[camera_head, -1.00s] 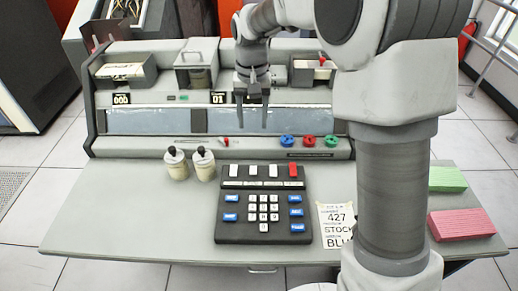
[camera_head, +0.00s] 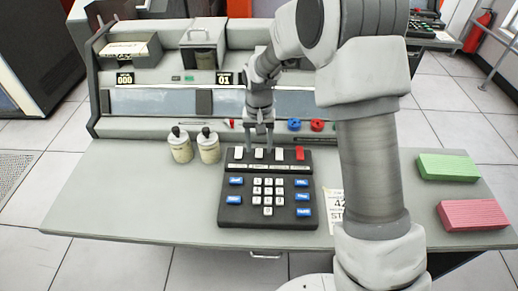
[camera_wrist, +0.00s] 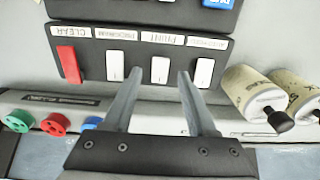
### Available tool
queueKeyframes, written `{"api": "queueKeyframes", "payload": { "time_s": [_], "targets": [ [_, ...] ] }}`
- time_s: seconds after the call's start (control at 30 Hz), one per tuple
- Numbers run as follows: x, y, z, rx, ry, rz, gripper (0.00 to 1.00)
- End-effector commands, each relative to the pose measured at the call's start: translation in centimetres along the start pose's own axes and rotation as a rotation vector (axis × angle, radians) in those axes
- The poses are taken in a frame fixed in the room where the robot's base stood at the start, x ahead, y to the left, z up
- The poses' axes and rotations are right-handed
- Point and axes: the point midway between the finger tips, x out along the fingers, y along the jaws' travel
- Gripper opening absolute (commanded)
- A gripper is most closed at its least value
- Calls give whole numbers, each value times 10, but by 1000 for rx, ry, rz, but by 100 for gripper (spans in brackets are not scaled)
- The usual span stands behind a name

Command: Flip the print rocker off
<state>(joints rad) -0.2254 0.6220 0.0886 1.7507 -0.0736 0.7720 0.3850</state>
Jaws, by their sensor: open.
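The print rocker is the second from the left in the top row of the black keypad (camera_head: 267,219). It is a white rocker (camera_head: 259,154), with the PRINT label beside it in the wrist view (camera_wrist: 160,69). My gripper (camera_head: 260,146) is open and empty, pointing down at the rocker row. In the wrist view its two fingertips (camera_wrist: 159,73) appear on either side of the print rocker. I cannot tell whether they touch anything, or which way the rocker is tipped.
Other white rockers flank it: program (camera_wrist: 115,65) and the far one (camera_wrist: 203,73). The red clear rocker (camera_wrist: 69,64) ends the row. Two cream bottles (camera_head: 180,147) stand left of the keypad. Green (camera_head: 447,167) and pink (camera_head: 472,214) card stacks lie at right. The desk's left side is clear.

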Motion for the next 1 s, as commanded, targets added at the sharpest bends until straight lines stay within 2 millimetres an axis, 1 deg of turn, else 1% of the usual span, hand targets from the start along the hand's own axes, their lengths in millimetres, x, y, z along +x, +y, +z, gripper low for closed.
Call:
{"api": "queueKeyframes", "payload": {
  "time_s": [0.03, 0.1, 0.43, 0.57, 0.6, 0.67, 0.7, 0.77, 1.0],
  "targets": [
    [6, 0, 0, 0, -2, 1, 57],
    [10, 0, 0, 0, -1, 1, 57],
    [12, 0, 0, 0, 0, 0, 57],
    [12, 0, 0, 0, 0, 0, 34],
    [12, 0, 0, 0, 0, 0, 27],
    [12, 0, 0, 0, 0, 0, 16],
    [12, 0, 0, 0, 0, 0, 9],
    [12, 0, 0, 0, 0, 0, 0],
    [12, 0, 0, -1, 5, 0, 0]
  ]
}}
